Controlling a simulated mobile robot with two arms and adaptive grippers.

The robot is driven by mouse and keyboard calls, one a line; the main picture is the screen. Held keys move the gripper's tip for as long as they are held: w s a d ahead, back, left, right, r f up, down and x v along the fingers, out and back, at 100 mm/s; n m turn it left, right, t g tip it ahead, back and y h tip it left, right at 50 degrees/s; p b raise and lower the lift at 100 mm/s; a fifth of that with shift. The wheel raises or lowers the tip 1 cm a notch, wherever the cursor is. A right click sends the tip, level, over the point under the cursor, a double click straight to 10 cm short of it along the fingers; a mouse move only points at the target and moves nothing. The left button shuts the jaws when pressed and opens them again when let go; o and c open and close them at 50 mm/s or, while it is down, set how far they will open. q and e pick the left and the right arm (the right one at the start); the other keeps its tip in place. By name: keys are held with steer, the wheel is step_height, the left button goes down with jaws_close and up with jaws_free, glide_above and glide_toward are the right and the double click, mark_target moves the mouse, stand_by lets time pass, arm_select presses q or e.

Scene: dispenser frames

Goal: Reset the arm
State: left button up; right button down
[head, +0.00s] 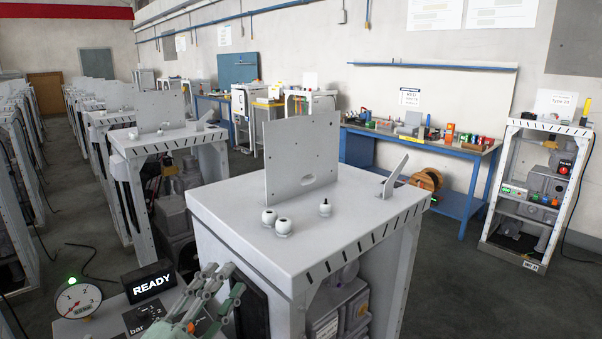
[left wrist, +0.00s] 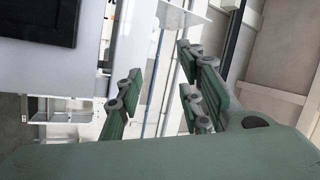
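My left gripper (head: 222,281) is at the bottom of the head view, left of the nearest dispenser frame (head: 230,215). It is in front of that frame's dark side panel. In the left wrist view the green and grey fingers of my left gripper (left wrist: 160,72) stand apart with nothing between them. The picture there is turned on its side. My right gripper is in neither view.
The near frame carries an upright plate (head: 301,150), white round knobs (head: 283,226) and a tilted lever (head: 394,177). A READY sign (head: 151,282) and a gauge (head: 77,299) stand at lower left. More frames line the left. A blue workbench (head: 462,200) is behind.

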arm_select(q)
steer(key=s+a+f+n+g+y, duration=0.25)
steer(key=a+f+n+y, duration=0.3)
steer(key=f, duration=0.35)
steer(key=s+a+f+n+g+y, duration=0.25)
steer(key=a+f+n+y, duration=0.2)
steer(key=f+n, duration=0.3)
steer(key=s+d+f+n+g, duration=0.2)
steer(key=s+f+g, duration=0.3)
steer(key=s+f, duration=0.45)
steer(key=s+d+f+n+g, duration=0.1)
steer(key=s+f+g, duration=0.55)
steer(key=s, duration=0.65)
step_height(320, 180, down, 25)
steer(key=s, duration=0.1)
steer(key=s+a+f+g, duration=0.1)
steer(key=s+a+f, duration=0.2)
steer(key=s+f, duration=1.4)
steer(key=shift+s+g, duration=0.2)
steer(key=shift+g, duration=0.15)
